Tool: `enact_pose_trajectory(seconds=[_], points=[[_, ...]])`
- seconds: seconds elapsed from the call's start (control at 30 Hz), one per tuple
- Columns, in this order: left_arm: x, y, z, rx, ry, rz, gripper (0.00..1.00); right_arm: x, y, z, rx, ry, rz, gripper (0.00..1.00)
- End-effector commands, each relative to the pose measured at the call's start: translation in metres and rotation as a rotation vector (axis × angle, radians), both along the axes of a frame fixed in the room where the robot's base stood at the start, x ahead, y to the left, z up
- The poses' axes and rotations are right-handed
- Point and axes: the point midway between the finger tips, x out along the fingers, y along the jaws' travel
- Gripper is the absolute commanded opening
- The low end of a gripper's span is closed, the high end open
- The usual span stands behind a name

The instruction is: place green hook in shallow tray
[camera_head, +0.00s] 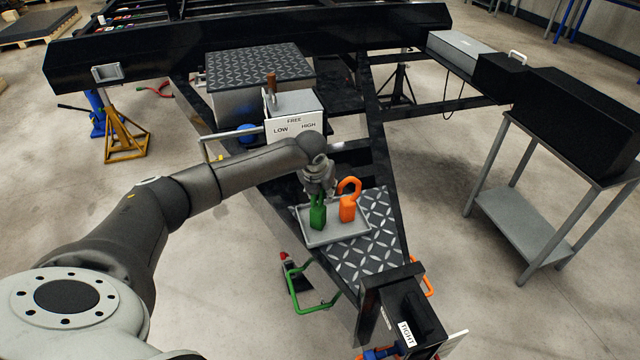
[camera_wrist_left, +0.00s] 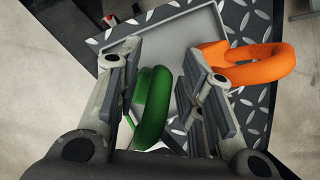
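The green hook (camera_head: 317,216) shows below my left gripper in the head view, in front of the left part of the shallow grey tray (camera_head: 334,237). In the left wrist view, the green hook's loop (camera_wrist_left: 154,108) lies between the two fingers of my left gripper (camera_wrist_left: 158,80). The fingers are apart, with a gap at the right finger. I cannot tell whether the hook rests in the tray. An orange hook (camera_head: 348,208) stands just right of the green one; it also shows in the left wrist view (camera_wrist_left: 250,65). My right gripper is not in view.
The tray lies on a diamond-plate deck (camera_head: 375,248) on the black trailer frame. A black box labelled TIGHT (camera_head: 405,315) is in front. A grey stand (camera_head: 520,220) is at right.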

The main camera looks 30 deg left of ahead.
Motion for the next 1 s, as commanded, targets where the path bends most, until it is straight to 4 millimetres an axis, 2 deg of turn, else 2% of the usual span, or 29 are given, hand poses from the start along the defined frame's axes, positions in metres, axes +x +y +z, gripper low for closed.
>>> enact_pose_trajectory(seconds=[0.17, 0.4, 0.6, 0.77, 1.0], points=[[-0.007, -0.002, 0.021, -0.001, -0.004, -0.001, 0.35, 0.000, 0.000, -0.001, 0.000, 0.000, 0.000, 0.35], [-0.026, -0.008, 0.067, 0.001, -0.005, -0.001, 0.35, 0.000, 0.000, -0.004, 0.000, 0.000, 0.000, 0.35], [-0.039, -0.011, 0.097, 0.000, -0.004, 0.000, 0.35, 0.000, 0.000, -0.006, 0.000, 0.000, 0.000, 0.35], [-0.044, -0.013, 0.107, -0.001, -0.001, 0.001, 0.35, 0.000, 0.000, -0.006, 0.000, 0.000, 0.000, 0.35], [-0.044, -0.013, 0.109, -0.001, 0.000, 0.002, 0.35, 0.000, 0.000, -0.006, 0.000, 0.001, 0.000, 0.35]])
